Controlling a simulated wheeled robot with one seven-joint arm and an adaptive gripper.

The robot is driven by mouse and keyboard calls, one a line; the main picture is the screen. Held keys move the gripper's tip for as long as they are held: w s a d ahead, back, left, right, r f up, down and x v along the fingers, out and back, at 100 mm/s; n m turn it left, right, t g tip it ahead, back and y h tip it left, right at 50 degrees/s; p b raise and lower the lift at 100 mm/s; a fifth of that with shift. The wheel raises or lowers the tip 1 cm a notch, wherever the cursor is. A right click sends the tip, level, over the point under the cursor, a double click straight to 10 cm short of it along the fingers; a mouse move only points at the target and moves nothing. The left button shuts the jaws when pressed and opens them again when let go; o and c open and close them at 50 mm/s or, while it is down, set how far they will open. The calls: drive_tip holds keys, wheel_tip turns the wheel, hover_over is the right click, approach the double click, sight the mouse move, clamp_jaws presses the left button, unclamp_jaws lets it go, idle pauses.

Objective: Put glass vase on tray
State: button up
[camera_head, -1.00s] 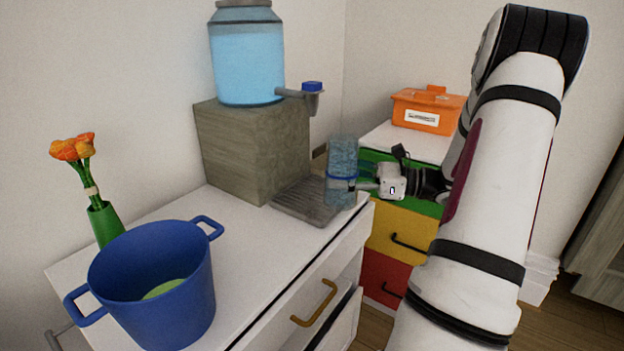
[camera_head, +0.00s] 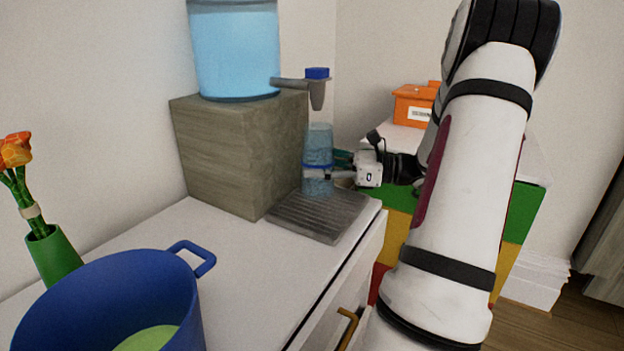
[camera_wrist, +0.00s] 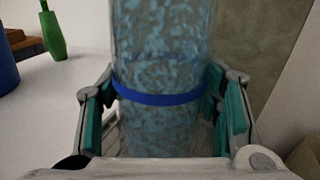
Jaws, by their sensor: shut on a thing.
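The glass vase (camera_head: 318,145) is a tall, clear bluish cylinder with a blue band. My gripper (camera_head: 325,172) is shut on it around the band, and the vase is upright. In the wrist view the vase (camera_wrist: 160,60) fills the middle between the green-padded fingers of my gripper (camera_wrist: 168,100). The grey ribbed tray (camera_head: 300,225) lies on the white cabinet below the dispenser's tap. The vase is at the tray's back part, under the tap. I cannot tell whether its base touches the tray.
A water dispenser (camera_head: 235,50) stands on a wooden block (camera_head: 225,150), with its tap (camera_head: 316,90) just above the vase. A blue pot (camera_head: 190,300) and a green flower vase (camera_head: 53,255) stand at left. An orange box (camera_head: 412,105) sits behind on a colourful drawer unit.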

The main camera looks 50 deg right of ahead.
drive_tip(key=shift+f+b, duration=1.35)
drive_tip(key=shift+b, duration=0.05)
drive_tip(key=o, duration=1.7)
drive_tip(key=shift+f, duration=0.1)
drive_tip(key=shift+c, duration=0.2)
